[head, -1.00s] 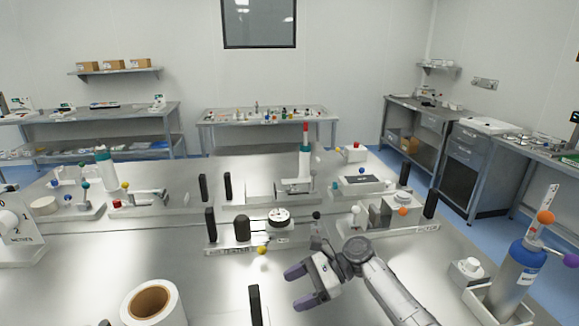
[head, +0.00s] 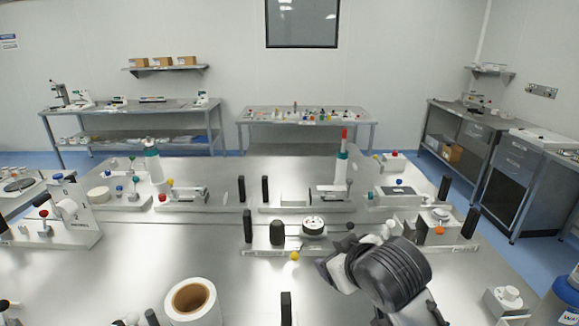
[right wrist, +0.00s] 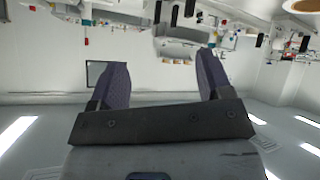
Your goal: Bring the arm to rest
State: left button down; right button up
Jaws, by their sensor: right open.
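My right arm (head: 390,272) reaches in from the bottom right of the head view, its wrist above the steel table (head: 225,245). The wrist bulk hides the fingers there. In the right wrist view my right gripper (right wrist: 160,72) has its two purple fingers wide apart with nothing between them. That view is upside down, with the benches along its top edge. My left arm and gripper are not in view.
A white roll with a brown core (head: 192,299) stands at the front of the table. A unit with a round dial (head: 314,227) and a yellow knob (head: 295,256) sit left of my wrist. A blue cylinder (head: 564,303) is at the right edge.

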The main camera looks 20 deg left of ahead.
jog(key=s+d+r+m+t+h+p, duration=0.2)
jog(key=s+d+r+m+p, duration=0.1)
jog(key=s+d+p, duration=0.45)
jog(key=s+d+r+m+t+h+p, duration=0.1)
jog(key=s+d+r+m+h+p, duration=0.15)
jog(key=s+d+p, duration=0.5)
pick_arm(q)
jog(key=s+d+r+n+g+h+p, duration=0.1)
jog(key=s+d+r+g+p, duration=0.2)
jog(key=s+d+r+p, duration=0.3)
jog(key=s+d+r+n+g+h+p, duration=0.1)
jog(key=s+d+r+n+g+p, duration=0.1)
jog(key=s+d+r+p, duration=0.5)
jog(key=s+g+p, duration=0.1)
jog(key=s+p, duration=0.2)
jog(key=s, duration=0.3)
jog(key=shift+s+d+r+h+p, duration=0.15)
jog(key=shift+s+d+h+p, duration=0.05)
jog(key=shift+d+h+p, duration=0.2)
pick_arm(e)
jog(key=s+d+f+g, duration=0.2)
jog(key=s+d+f, duration=0.1)
jog(key=s, duration=0.5)
jog(key=s+d+f+m+g, duration=0.1)
jog(key=s+d+f+g, duration=0.2)
jog(key=s, duration=0.5)
jog(key=s+d+f+m+g, duration=0.1)
jog(key=s+d+f+g, duration=0.2)
jog(key=s, duration=0.5)
jog(key=shift+h, duration=0.35)
